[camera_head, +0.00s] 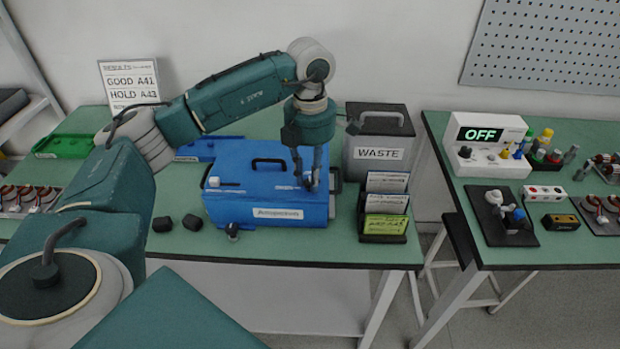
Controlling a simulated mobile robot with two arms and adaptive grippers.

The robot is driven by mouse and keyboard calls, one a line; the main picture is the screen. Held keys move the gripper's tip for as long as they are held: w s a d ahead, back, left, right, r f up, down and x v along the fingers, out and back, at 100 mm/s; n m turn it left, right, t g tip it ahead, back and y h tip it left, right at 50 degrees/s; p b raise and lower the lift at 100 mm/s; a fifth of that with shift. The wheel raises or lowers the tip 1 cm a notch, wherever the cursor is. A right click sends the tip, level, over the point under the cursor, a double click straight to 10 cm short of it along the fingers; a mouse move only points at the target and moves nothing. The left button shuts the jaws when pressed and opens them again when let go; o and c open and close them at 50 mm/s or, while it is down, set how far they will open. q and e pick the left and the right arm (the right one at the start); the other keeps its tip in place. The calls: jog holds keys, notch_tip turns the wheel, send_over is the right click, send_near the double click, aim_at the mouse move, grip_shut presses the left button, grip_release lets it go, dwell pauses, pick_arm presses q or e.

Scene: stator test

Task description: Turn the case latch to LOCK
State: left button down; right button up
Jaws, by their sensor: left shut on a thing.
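The blue case (262,190) stands on the left green-topped bench, with a dark carry handle on its lid and a white label on its front. My left gripper (308,182) comes down from above onto the right part of the case top. It is shut on a small part there, which I take to be the case latch. The fingers mostly hide that part, and I cannot read its position or any LOCK marking. A small white piece (222,183) lies at the left of the case top. My right gripper is not in view.
A grey WASTE bin (378,150) stands behind right of the case. A card rack (384,226) stands at its right. A second bench carries an OFF display unit (490,140).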

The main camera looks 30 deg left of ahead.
pick_arm(q)
jog(key=shift+m, duration=0.5)
jog(key=c, duration=1.5)
grip_release()
jog(key=shift+r, duration=0.15)
notch_tip(320, 180, up, 12)
jog(key=shift+f, duration=0.1)
